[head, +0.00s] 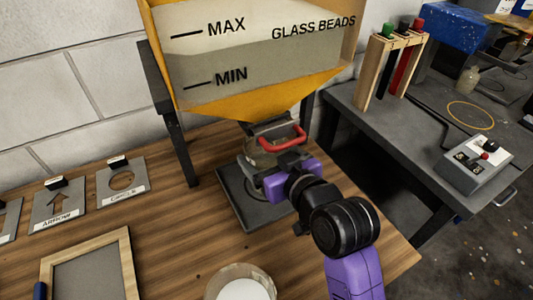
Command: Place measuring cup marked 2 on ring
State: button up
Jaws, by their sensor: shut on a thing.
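A clear measuring cup (252,170) is under the yellow hopper's outlet, above or on a dark square plate (240,212). No number on it can be read. My gripper (277,166) is at the cup's right side and appears shut on it, its fingertips partly hidden. A thin yellow ring (470,115) lies flat on the grey bench at the right, with nothing inside it.
The hopper (260,60) and its red handle (283,140) hang just above my gripper. A tub with white contents (240,288) stands at the front. A wooden rack (390,65) and a switch box (477,160) flank the ring. A gap separates the tables.

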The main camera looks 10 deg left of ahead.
jog(key=shift+f, duration=0.15)
jog(key=o, duration=1.2)
jog(key=shift+o, duration=0.2)
jog(key=shift+r, duration=0.2)
jog(key=v, duration=1.2)
